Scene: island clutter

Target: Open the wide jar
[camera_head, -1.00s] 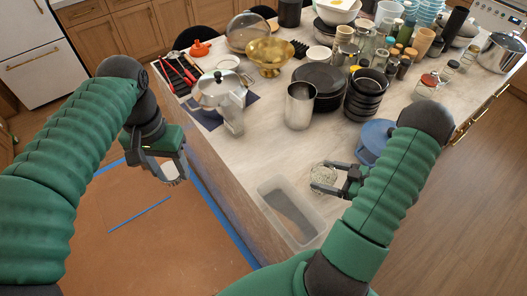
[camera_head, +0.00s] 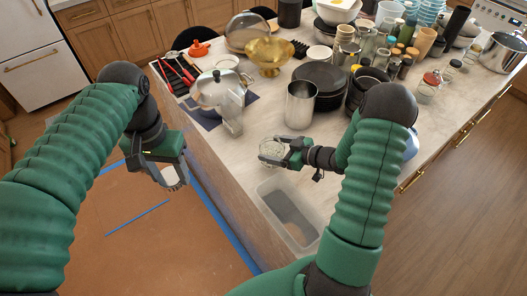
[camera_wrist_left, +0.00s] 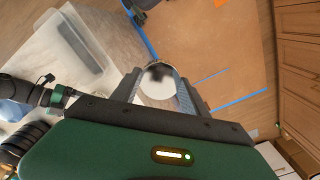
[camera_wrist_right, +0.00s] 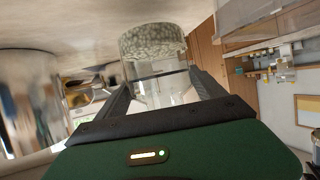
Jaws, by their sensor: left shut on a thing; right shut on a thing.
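The wide jar (camera_wrist_right: 150,85) is clear glass with pale speckled contents at one end. My right gripper (camera_wrist_right: 158,92) is shut on it. In the head view the jar (camera_head: 271,151) is over the counter, left of the right gripper (camera_head: 288,153), and I see no lid on it. My left gripper (camera_wrist_left: 158,92) is shut on a round white disc with a metallic rim (camera_wrist_left: 158,84), which looks like a lid. In the head view the left gripper (camera_head: 168,176) is beyond the counter's left edge, above the brown floor. The two grippers are well apart.
A clear plastic bin (camera_head: 287,218) is at the counter's near edge. A steel canister (camera_head: 299,105), black bowls (camera_head: 364,91) and a moka pot (camera_head: 222,95) stand behind the jar. Many bottles crowd the back right. Some counter between canister and bin is clear.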

